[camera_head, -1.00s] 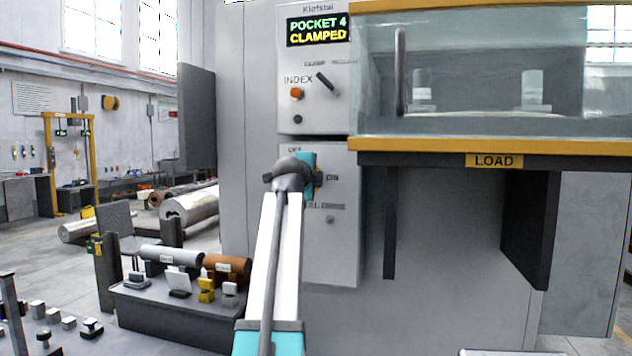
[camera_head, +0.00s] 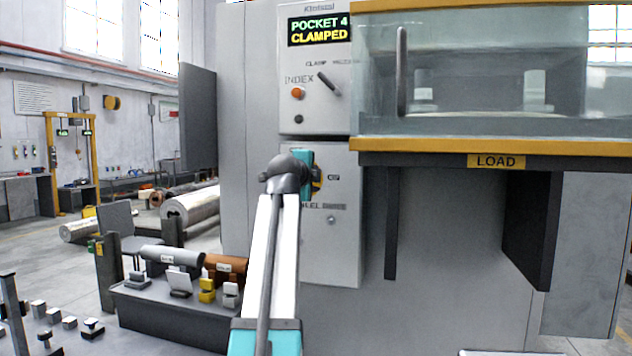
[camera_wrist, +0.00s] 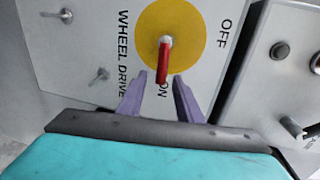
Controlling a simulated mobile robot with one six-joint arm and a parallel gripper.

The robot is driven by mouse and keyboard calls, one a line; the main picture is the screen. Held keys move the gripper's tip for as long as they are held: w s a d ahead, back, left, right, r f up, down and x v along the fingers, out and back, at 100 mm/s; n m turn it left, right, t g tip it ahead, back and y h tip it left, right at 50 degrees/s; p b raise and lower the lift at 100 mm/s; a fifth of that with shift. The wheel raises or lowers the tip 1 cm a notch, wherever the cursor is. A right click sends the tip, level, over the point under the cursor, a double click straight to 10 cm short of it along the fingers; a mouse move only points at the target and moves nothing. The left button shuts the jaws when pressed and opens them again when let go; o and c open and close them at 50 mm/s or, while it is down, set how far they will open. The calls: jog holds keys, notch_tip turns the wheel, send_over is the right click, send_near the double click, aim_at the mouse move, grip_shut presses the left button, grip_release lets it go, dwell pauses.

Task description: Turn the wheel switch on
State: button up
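The wheel switch is a red handle (camera_wrist: 164,62) on a round yellow plate (camera_wrist: 187,33) in the wrist view. The panel around it reads OFF, ON and WHEEL DRIVE, and the handle's free end points toward ON. My gripper (camera_wrist: 162,82) is open, with its two purple fingers apart on either side of the handle's free end. I cannot tell whether either finger touches it. In the head view my wrist hides most of the switch; a sliver of the yellow plate (camera_head: 318,180) shows at its right.
Above the switch is a panel with an INDEX button (camera_head: 298,92), a black clamp lever (camera_head: 328,81) and a display (camera_head: 319,30) reading POCKET 4 CLAMPED. A glass guard with a vertical handle (camera_head: 402,72) is at right. A bench (camera_head: 165,315) with parts stands at lower left.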

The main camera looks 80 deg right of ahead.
jog(key=v, duration=1)
jog(key=shift+a, duration=0.25)
jog(key=shift+w+d+r, duration=0.1)
jog(key=shift+d, duration=0.05)
jog(key=x, duration=1.1)
jog(key=shift+d, duration=0.25)
jog(key=shift+f, duration=0.25)
